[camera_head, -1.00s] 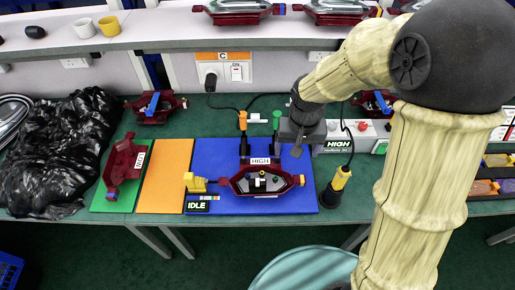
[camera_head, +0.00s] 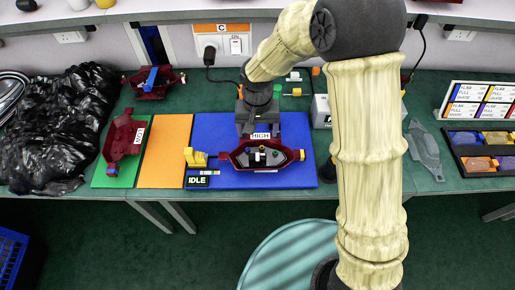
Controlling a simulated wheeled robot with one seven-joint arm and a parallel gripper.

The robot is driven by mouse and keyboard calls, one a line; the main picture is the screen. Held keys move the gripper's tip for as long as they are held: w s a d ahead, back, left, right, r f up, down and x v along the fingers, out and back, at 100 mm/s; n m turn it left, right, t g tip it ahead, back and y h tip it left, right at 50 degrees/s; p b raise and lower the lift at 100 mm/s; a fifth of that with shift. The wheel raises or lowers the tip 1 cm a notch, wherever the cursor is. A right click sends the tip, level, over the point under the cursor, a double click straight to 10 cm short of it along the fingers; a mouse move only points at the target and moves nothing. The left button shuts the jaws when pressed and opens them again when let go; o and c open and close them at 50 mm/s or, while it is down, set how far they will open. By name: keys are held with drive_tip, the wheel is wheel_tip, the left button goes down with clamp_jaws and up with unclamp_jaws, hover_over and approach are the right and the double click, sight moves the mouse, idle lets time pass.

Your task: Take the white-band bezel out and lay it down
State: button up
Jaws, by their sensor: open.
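A dark red bezel (camera_head: 229,160) with a grey inside and small white and dark parts at its middle sits on the blue mat (camera_head: 225,127). Its right end has a yellow tip. I cannot tell whether it carries the white band. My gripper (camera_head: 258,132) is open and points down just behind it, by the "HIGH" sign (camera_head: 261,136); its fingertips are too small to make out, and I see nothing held. Another dark red bezel (camera_head: 121,138) with a white label lies on the green mat (camera_head: 104,178). A third (camera_head: 153,83), with a blue band, stands at the back left.
The orange mat (camera_head: 165,150) is bare. A yellow block (camera_head: 195,158) and an "IDLE" display (camera_head: 198,180) are left of the bezel. A black bag (camera_head: 60,125) covers the left end. A grey flat part (camera_head: 425,150) and a bin of coloured lenses (camera_head: 478,150) lie right. My arm hides some bench.

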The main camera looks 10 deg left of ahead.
sight(257, 154)
wheel_tip(257, 154, down, 13)
drive_tip(key=shift+f+p, duration=0.1)
drive_tip(key=shift+p, duration=0.5)
drive_tip(key=shift+s+f, duration=0.1)
drive_tip(key=shift+f, duration=0.25)
drive_tip(key=shift+c, duration=0.4)
drive_tip(key=c, duration=1.1)
drive_tip(key=shift+r, duration=0.1)
drive_tip(key=shift+r+p, duration=1)
drive_tip(key=shift+r, duration=0.4)
drive_tip(key=shift+r+p, duration=0.65)
drive_tip(key=shift+r, duration=0.35)
